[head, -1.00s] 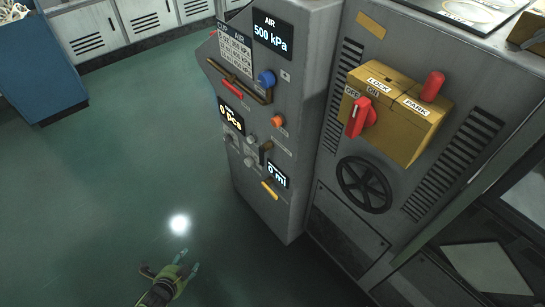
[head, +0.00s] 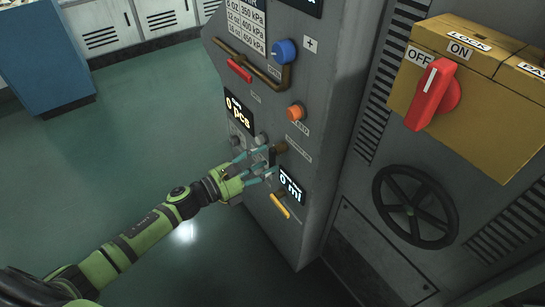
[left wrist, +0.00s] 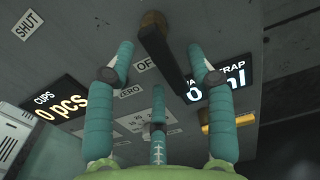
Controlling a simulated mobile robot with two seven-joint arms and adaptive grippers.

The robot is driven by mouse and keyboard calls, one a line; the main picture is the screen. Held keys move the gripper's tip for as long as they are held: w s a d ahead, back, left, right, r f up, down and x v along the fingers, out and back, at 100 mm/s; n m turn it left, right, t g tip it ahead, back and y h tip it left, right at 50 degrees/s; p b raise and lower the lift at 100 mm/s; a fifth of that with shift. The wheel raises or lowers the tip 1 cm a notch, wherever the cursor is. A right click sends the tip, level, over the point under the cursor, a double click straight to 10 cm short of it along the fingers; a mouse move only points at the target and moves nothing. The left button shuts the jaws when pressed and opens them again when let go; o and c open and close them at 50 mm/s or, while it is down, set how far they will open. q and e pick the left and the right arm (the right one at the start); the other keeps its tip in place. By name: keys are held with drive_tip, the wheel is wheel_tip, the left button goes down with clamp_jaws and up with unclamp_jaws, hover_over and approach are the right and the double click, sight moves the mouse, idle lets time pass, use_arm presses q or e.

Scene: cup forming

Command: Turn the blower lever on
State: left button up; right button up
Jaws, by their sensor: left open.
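A dark lever with a brown end (head: 281,148) sits on the grey control panel, above the "0 ml" display. I cannot read a label naming it as the blower lever. In the left wrist view the lever (left wrist: 166,58) runs from its brown end at the top down toward the display, with part of an "OF..." label beside it. My left gripper (head: 256,166) is at the panel, fingers open and pointing at it. In the left wrist view the lever lies between the two upper fingers of the gripper (left wrist: 160,50). I cannot tell whether they touch it. My right gripper is not in view.
A blue knob (head: 285,51), an orange button (head: 296,112) and a yellow handle (head: 280,205) are on the same panel. A yellow box with a red switch (head: 432,95) and a black handwheel (head: 415,206) are to the right. The green floor left of the machine is clear.

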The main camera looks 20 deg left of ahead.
sight(271, 158)
use_arm(q)
drive_tip(key=shift+x, duration=1.55)
clamp_jaws()
drive_tip(key=shift+s+f, duration=0.1)
